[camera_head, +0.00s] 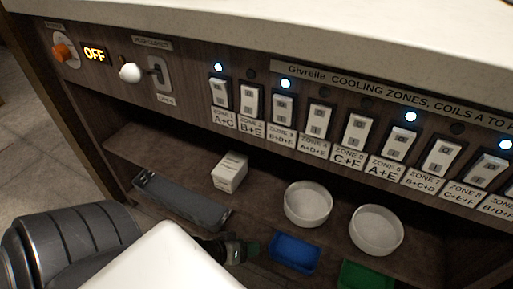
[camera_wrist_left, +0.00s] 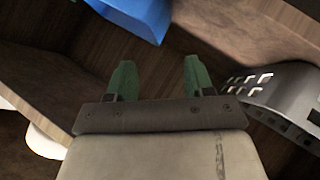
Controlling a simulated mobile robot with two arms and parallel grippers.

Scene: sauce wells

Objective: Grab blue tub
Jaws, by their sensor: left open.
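The blue tub (camera_head: 294,252) is a small rectangular open container at the bottom of the head view, on the lower shelf level. It also shows at the top of the left wrist view (camera_wrist_left: 143,17), cut off by the frame edge. My left gripper (camera_head: 249,250) is just left of the tub in the head view. In the left wrist view its two green fingertips (camera_wrist_left: 156,76) are spread apart with nothing between them, and the tub lies beyond them, apart from them. My right gripper is not in either view.
Two round white bowls (camera_head: 308,204) (camera_head: 376,230) and a white box (camera_head: 230,172) stand on the shelf behind. A green tub (camera_head: 366,276) is right of the blue one. A grey tray (camera_head: 181,200) lies left. The switch panel (camera_head: 318,121) and pale countertop (camera_head: 300,30) overhang the shelf.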

